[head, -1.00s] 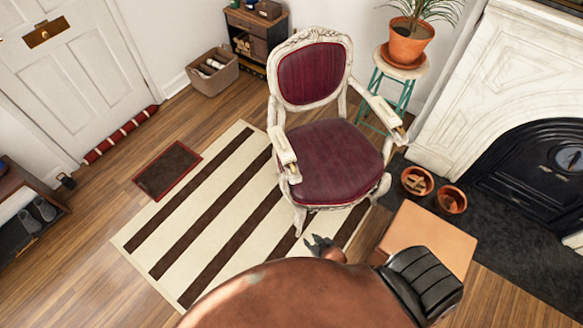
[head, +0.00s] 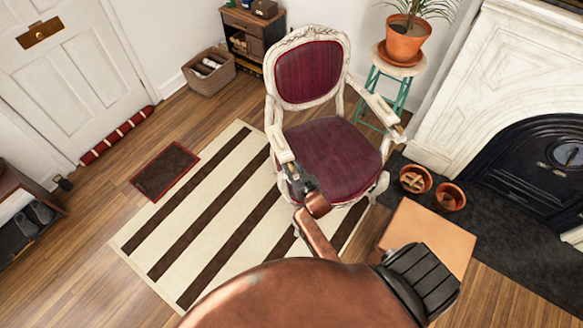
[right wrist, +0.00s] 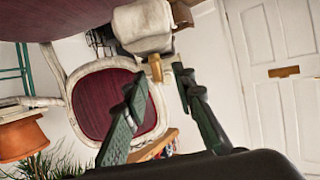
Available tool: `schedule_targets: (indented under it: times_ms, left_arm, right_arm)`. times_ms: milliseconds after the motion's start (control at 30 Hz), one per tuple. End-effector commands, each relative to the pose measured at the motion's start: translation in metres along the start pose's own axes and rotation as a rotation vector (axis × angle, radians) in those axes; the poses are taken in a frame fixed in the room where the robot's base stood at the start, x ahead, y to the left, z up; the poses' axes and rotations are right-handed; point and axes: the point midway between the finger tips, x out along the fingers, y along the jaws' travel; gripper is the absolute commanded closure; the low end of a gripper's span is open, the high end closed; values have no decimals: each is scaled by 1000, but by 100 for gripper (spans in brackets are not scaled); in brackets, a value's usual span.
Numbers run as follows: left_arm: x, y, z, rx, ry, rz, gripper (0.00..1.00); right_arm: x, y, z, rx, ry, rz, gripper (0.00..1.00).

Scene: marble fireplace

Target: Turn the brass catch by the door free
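A small brass catch (right wrist: 155,68) sticks out from the end of a cream armrest (right wrist: 143,27) of the chair in the right wrist view. In the head view this is the armrest on the door side (head: 279,145), and my gripper hides the catch there. My right gripper (head: 296,176) is at the front end of that armrest. In the right wrist view its two dark fingers (right wrist: 160,76) are apart, with the catch showing in the gap near the tips. I cannot tell whether they touch it. My left gripper is not in view.
The burgundy chair (head: 335,160) stands partly on a striped rug (head: 200,220). A white door (head: 85,80) is at the left. A plant stool (head: 400,70), terracotta pots (head: 415,180) and the marble fireplace (head: 480,90) stand to the right. The floor left of the rug is mostly open.

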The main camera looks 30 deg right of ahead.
Motion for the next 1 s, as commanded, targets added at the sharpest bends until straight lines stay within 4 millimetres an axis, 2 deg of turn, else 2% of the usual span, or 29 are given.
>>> schedule_targets:
  times_ms: [133,400,733,1000]
  left_arm:
    - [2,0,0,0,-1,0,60]
    - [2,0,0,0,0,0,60]
    - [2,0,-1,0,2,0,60]
    - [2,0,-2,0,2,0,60]
  right_arm:
    - [9,0,0,0,0,0,75]
    - [9,0,0,0,-1,0,76]
    - [9,0,0,0,-1,0,99]
    - [9,0,0,0,-1,0,100]
